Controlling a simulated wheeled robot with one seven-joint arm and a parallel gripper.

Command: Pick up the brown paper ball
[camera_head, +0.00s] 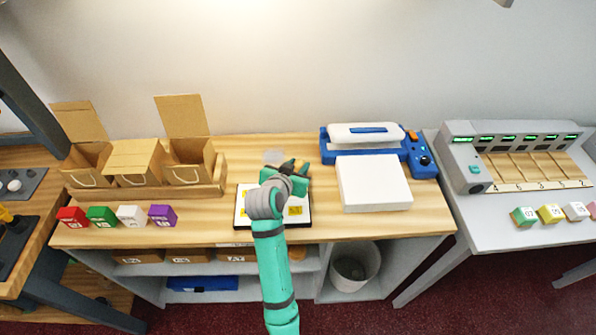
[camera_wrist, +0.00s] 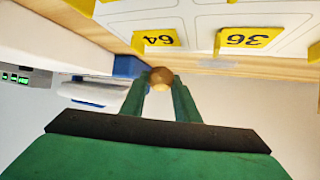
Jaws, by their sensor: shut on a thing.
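The brown paper ball (camera_wrist: 161,77) sits between the tips of my two green fingers in the wrist view. My gripper (camera_wrist: 161,92) is shut on it. In the head view my gripper (camera_head: 291,168) is over the back edge of a white board with yellow number tags (camera_head: 242,208), on the wooden counter. I cannot make out the ball in the head view, where my gripper and arm hide that spot. The wrist view does not show clearly whether the ball touches anything besides my fingers.
Open cardboard boxes (camera_head: 190,163) stand at the left, with several coloured cubes (camera_head: 103,215) in front. A blue and white machine (camera_head: 365,135) and a white block (camera_head: 374,184) stand right of my gripper. A bin (camera_head: 352,268) is below the counter.

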